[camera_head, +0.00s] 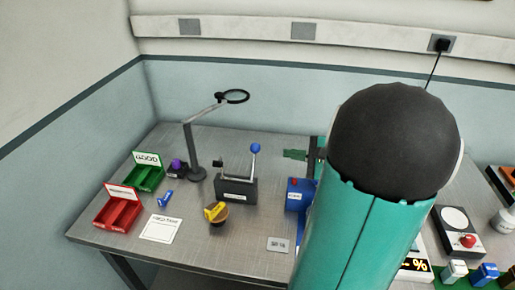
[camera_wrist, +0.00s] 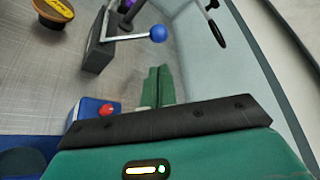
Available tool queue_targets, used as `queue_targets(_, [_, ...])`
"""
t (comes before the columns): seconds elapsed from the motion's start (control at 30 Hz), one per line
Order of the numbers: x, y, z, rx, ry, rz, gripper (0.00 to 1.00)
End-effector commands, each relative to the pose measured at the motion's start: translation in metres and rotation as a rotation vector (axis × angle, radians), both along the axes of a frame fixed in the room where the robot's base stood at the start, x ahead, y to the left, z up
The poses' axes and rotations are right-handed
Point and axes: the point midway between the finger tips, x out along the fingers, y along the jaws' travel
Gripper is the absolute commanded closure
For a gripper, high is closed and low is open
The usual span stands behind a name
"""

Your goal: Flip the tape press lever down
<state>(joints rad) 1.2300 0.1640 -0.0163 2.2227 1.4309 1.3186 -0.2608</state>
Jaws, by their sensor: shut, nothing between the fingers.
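The tape press is a dark box (camera_head: 236,191) with a white label on its front, standing near the middle of the table. Its lever stands up from the right side and ends in a blue ball (camera_head: 255,148). In the wrist view the press body (camera_wrist: 97,52) is at the upper left and the blue ball (camera_wrist: 158,33) is at the top middle. My green gripper (camera_head: 294,154) is to the right of the lever, apart from it. The wrist view shows its two fingers (camera_wrist: 157,86) together and empty, with the ball beyond their tips. My arm hides part of the table on the right.
A lamp with a ring head (camera_head: 192,150) stands behind the press to the left. A round brown holder with yellow tape (camera_head: 217,212) is in front. A blue box with a red button (camera_head: 299,194) is at the right. Red (camera_head: 119,210) and green (camera_head: 147,178) bins are at the left.

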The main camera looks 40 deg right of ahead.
Motion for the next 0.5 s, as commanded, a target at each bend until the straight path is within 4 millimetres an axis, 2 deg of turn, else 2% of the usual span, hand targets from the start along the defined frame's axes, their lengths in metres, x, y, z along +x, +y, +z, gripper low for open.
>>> queue_targets(0.13, [-0.0044, -0.0071, -0.0002, 0.007, -0.009, -0.021, 1.00])
queue_targets(0.5, [-0.0021, -0.0071, -0.0013, 0.007, -0.009, -0.024, 1.00])
